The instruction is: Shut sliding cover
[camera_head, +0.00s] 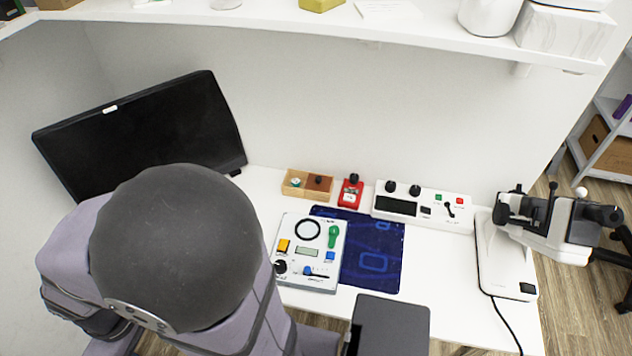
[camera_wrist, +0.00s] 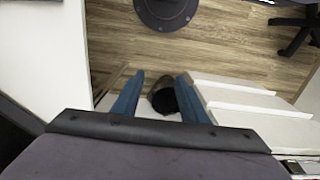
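A small wooden box (camera_head: 292,190) stands on the white desk against the back wall, in the head view. A brown panel with a dark knob (camera_head: 319,182) covers its right part and looks like the sliding cover. The left part is uncovered, and a small pale and green item (camera_head: 295,182) shows there. My gripper (camera_wrist: 160,77) shows in the wrist view with its two blue fingers apart. A dark rounded object shows between and beyond the fingers; I cannot tell what it is. The fingers are not seen in the head view, and the box is not seen in the wrist view.
Right of the box are a red device (camera_head: 350,193) and a white control panel (camera_head: 452,211). A grey panel with buttons (camera_head: 308,272) lies in front, partly over a blue mat (camera_head: 388,262). A monitor (camera_head: 150,130) stands left, a white machine (camera_head: 505,262) right. A shelf (camera_head: 400,38) hangs above.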

